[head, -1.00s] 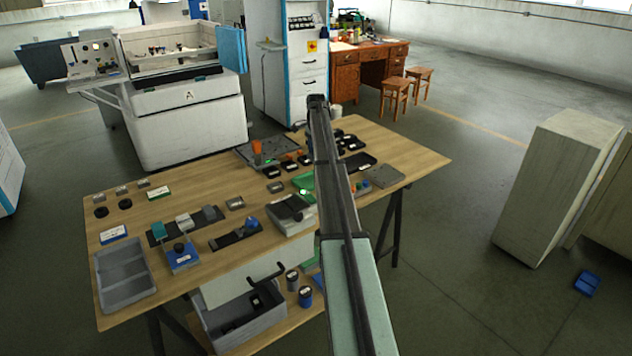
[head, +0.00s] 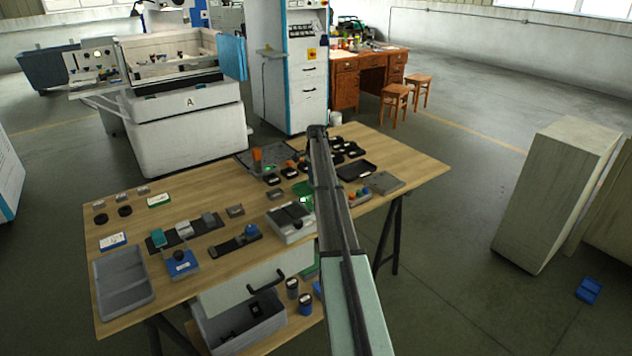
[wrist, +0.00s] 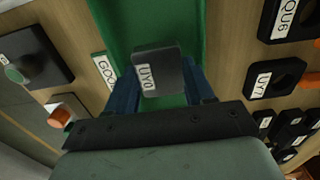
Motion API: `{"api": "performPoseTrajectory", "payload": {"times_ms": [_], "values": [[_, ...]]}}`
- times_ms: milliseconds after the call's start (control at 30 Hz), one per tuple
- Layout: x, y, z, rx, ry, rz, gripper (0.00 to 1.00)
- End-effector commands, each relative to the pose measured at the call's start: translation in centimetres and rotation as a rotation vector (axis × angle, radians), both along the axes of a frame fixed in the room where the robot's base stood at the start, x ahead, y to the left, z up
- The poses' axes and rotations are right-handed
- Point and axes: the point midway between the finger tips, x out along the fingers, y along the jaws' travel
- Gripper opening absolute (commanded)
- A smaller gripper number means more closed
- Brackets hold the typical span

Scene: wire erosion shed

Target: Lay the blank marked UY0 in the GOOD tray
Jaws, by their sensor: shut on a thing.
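The blank marked UY0 (wrist: 170,66) is a small dark grey square block with a white label, seen in the wrist view. My gripper (wrist: 163,84) is shut on it, with a blue finger at each side. The green GOOD tray (wrist: 148,18) lies under and beyond the blank, and its partly covered label (wrist: 103,69) stands at the left. I cannot tell how high the blank is above the tray floor. In the head view the green tray (head: 303,189) shows partly beside my arm; my gripper and the blank are hidden there.
Black holders marked QU6 (wrist: 289,18) and UY7 (wrist: 274,79) sit right of the tray, with several smaller ones below. A dark block with a green button (wrist: 38,58) and a block with an orange part (wrist: 66,112) are at the left. A grey bin (head: 124,277) stands front left.

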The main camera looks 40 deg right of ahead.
Motion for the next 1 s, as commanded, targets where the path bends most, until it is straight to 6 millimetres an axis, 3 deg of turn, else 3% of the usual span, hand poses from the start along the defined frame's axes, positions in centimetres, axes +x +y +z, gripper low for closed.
{"api": "performPoseTrajectory", "payload": {"times_ms": [100, 500, 533, 633, 1000], "values": [[0.0, 0.0, -0.89, 0.0, -0.001, 0.0, 0.02], [0.01, -0.01, -1.26, -0.001, -0.001, 0.0, 0.02], [0.0, 0.0, -1.28, 0.0, -0.001, 0.0, 0.56], [0.01, 0.0, -1.27, 0.0, -0.001, 0.0, 0.63], [0.02, -0.01, -0.44, 0.0, -0.001, 0.0, 0.63]]}}
